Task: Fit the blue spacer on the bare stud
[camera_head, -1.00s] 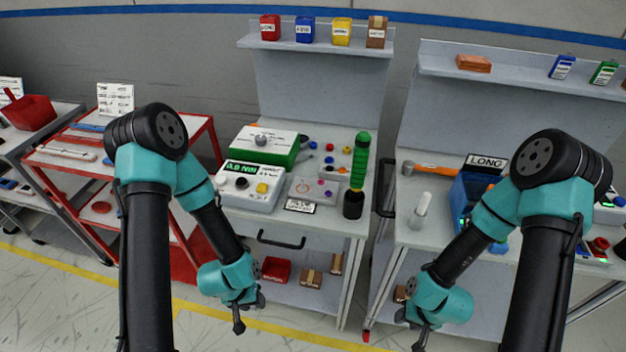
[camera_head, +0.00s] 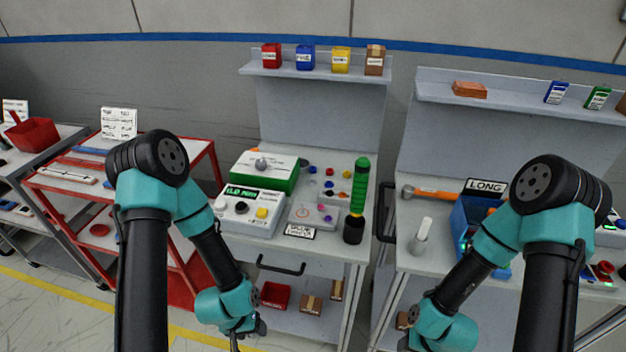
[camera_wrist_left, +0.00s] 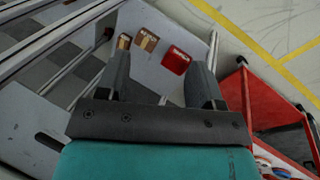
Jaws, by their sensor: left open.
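Several small coloured pieces lie on the middle bench; a small blue piece (camera_head: 312,170) is among them, too small to tell whether it is the spacer. A small grey plate (camera_head: 303,213) with an orange ring and coloured bits on it lies nearer the bench front; I cannot make out a bare stud. My left gripper (camera_head: 238,342) is low in front of the bench, away from these pieces. In the left wrist view its fingers (camera_wrist_left: 161,78) are apart with nothing between them. My right gripper (camera_head: 405,346) is at the bottom edge, mostly cut off.
A grey box with a display (camera_head: 243,208), a green-and-white box (camera_head: 262,169) and a green-and-black stack (camera_head: 358,195) stand around the pieces. A black handle (camera_head: 281,266) sticks out from the bench front. A red cart (camera_head: 205,180) is at the left.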

